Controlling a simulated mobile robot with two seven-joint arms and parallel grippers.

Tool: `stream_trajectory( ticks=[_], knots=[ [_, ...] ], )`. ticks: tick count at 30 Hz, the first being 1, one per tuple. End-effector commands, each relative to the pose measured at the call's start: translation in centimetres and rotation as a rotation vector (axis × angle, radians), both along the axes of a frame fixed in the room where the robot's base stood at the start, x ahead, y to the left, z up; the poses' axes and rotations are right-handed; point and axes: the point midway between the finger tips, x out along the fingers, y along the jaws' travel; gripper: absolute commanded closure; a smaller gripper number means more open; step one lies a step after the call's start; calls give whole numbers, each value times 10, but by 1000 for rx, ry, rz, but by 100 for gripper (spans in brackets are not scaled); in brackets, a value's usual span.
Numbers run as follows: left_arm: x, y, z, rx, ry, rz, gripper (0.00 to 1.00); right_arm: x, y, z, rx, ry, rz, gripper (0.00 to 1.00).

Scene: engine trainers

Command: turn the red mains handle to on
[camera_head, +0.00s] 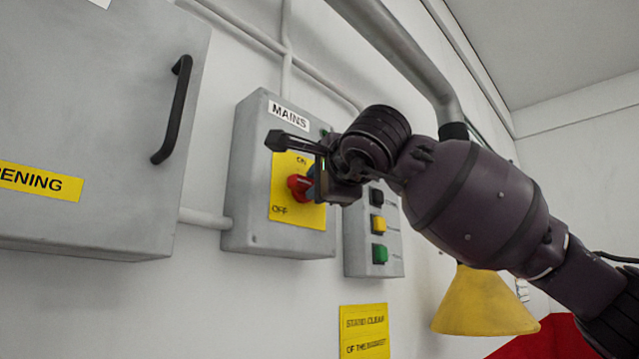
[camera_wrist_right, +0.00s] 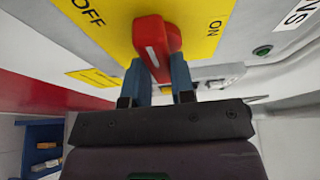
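The red mains handle (camera_head: 299,187) sits on a yellow plate (camera_head: 284,213) on the grey MAINS box (camera_head: 246,178). The plate reads ON at the top and OFF at the lower left. My right gripper (camera_head: 313,185) is at the handle, coming from the right, and partly covers it. In the right wrist view the handle (camera_wrist_right: 153,38) carries a white mark, and the two blue fingers (camera_wrist_right: 163,72) lie close along both sides of its near end. I cannot tell exactly which label the handle points to. My left gripper is not in view.
A grey cabinet (camera_head: 85,110) with a black pull handle (camera_head: 174,110) is on the left. A box with black, yellow and green buttons (camera_head: 378,225) is right of the MAINS box, below my right arm. A yellow lampshade-like cone (camera_head: 483,305) is at the lower right. Conduits run along the wall.

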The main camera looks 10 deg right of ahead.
Motion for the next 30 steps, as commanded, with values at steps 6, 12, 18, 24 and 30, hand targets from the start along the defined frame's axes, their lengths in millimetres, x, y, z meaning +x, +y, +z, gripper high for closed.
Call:
stream_trajectory(
  ticks=[6, 12, 18, 24, 30],
  knots=[
    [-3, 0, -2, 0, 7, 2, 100, 0, 0, 0, 1, 2, 0, 100],
    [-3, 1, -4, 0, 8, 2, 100, 0, 0, -1, 24, 18, -1, 100],
    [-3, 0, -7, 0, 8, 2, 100, 0, 0, -1, 105, 72, -1, 100],
    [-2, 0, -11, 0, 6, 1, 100, 0, 0, 0, 241, 163, 0, 100],
    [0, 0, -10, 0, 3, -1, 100, 0, 0, 1, 400, 269, -1, 100]
  ],
)
